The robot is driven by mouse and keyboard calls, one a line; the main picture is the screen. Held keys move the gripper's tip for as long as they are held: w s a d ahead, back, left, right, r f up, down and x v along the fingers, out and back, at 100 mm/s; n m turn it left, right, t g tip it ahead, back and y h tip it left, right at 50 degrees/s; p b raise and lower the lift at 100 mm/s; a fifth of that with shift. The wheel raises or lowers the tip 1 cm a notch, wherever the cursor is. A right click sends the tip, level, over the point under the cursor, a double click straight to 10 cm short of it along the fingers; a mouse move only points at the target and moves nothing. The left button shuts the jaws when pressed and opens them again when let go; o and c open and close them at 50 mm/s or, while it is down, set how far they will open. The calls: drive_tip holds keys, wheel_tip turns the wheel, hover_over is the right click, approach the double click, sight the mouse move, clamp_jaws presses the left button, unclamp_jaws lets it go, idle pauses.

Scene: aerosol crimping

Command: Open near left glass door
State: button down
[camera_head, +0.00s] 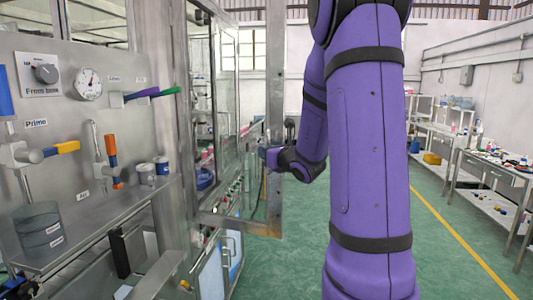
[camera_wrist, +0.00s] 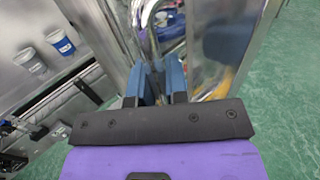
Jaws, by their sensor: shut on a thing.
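The near left glass door (camera_head: 275,90) has a metal frame and a clear pane. Its free edge appears swung out from the machine, with its lower corner over the green floor; the exact angle is hard to tell. My gripper (camera_head: 268,157) is at the free edge, at about mid-height of the door. In the wrist view the two blue fingers of my gripper (camera_wrist: 160,82) are closed around the curved chrome handle (camera_wrist: 151,22). The door frame (camera_wrist: 222,50) is just right of the fingers. My forearm hides part of the space right of the door.
The machine's left panel (camera_head: 105,60) carries a dial, a gauge and coloured levers. A metal shelf (camera_head: 100,225) below it holds a grey can (camera_head: 40,228) and small cups (camera_head: 147,174). Workbenches (camera_head: 490,170) stand at the right. Green floor (camera_head: 440,250) between is clear.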

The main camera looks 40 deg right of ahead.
drive_tip(key=c, duration=1.4)
unclamp_jaws()
drive_tip(key=shift+s, duration=0.1)
drive_tip(key=s+a, duration=0.1)
drive_tip(key=s, duration=0.9)
drive_tip(key=shift+s+a, duration=0.15)
drive_tip(key=shift+s, duration=0.2)
